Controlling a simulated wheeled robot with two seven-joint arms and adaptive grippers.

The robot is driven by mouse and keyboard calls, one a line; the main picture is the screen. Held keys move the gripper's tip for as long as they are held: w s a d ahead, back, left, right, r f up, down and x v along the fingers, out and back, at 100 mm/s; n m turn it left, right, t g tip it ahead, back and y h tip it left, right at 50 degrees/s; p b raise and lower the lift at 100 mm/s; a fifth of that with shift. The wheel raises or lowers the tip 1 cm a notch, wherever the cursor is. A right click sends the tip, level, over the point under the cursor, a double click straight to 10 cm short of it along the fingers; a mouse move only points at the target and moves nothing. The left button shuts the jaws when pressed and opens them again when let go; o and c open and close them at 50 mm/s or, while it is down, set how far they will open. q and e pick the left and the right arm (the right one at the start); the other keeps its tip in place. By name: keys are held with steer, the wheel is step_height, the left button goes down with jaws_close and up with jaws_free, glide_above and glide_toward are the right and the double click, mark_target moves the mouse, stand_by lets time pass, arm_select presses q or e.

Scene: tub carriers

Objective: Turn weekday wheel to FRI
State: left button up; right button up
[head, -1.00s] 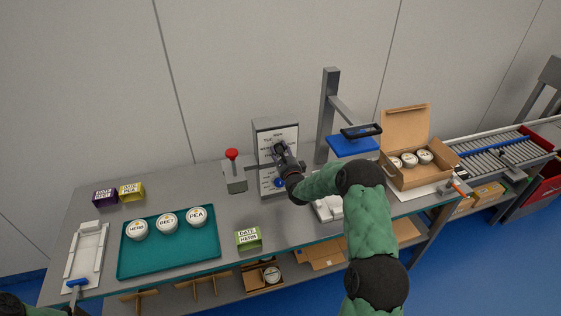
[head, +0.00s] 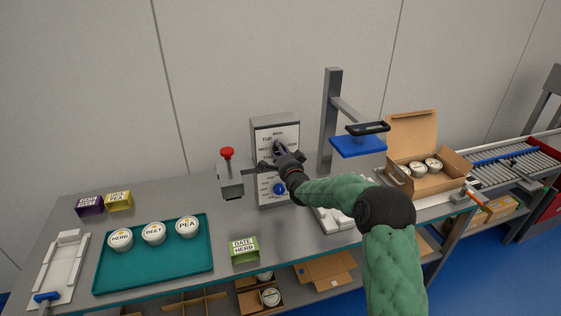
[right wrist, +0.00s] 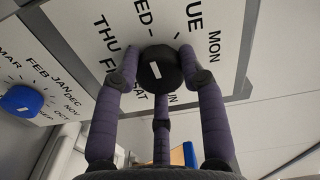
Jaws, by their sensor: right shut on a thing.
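The weekday wheel is a round black knob (right wrist: 160,68) with a short white mark, on a white dial panel (head: 283,165) of a grey upright box. I cannot tell which day the mark points to. My right gripper (right wrist: 160,85) has its three purple fingers shut around the knob. In the head view the right gripper (head: 281,152) hides most of the wheel. My left gripper is not in view.
A blue month knob (head: 279,188) sits below the wheel. Left of the box is a red-topped lever (head: 227,154). A stand with a blue plate (head: 358,146) is at right, before an open carton (head: 410,125). A teal tray (head: 150,277) holds tubs; a green date block (head: 244,250) stands beside it.

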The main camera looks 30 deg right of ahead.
steer(key=shift+f+n+b, duration=0.15)
steer(key=shift+n+b, duration=4.65)
steer(key=shift+n, duration=3.9)
steer(key=o, duration=1.1)
steer(key=shift+o, duration=0.2)
steer(key=shift+s, duration=0.15)
steer(key=v, duration=1.1)
steer(key=shift+s, duration=0.35)
